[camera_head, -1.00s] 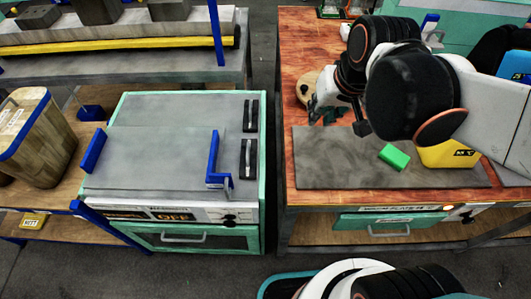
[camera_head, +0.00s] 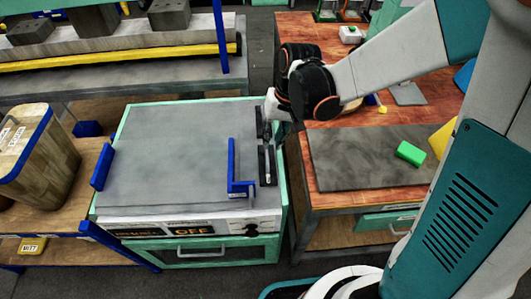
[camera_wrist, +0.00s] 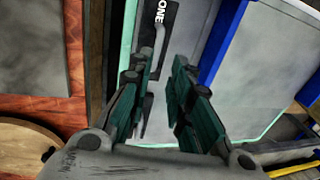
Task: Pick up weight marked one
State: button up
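The weight marked one is a black slab with a handle and a white "ONE" label (camera_wrist: 161,12), at the top middle of the wrist view. Two black handled weights, an upper one (camera_head: 259,124) and a lower one (camera_head: 267,166), lie along the right edge of the press top in the head view; their labels are unreadable there. My gripper (camera_wrist: 163,92) is open, its dark green fingers apart and nothing clearly held. In the head view it hangs by the upper weight, its fingers mostly hidden. The left finger partly covers the black slab in the wrist view.
A blue bracket (camera_head: 231,165) stands on the grey press top (camera_head: 165,150) close to the weights. The press panel (camera_head: 195,228) reads OFF. The wooden table (camera_head: 300,175) at right holds a grey mat (camera_head: 350,160) and a green block (camera_head: 410,153). A wooden bin (camera_head: 45,165) stands left.

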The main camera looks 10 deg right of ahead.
aim_at(267, 155)
jog(key=f, duration=0.1)
jog(key=f+b, duration=0.1)
jog(key=f, duration=0.1)
jog(key=a+f, duration=0.1)
jog(key=f, duration=0.1)
jog(key=shift+f, duration=0.1)
jog(key=f+b, duration=0.2)
jog(key=f, duration=0.1)
jog(key=f+b, duration=0.1)
jog(key=f, duration=0.1)
jog(key=shift+w+a+f, duration=0.1)
jog(key=shift+w+a, duration=0.2)
grip_shut()
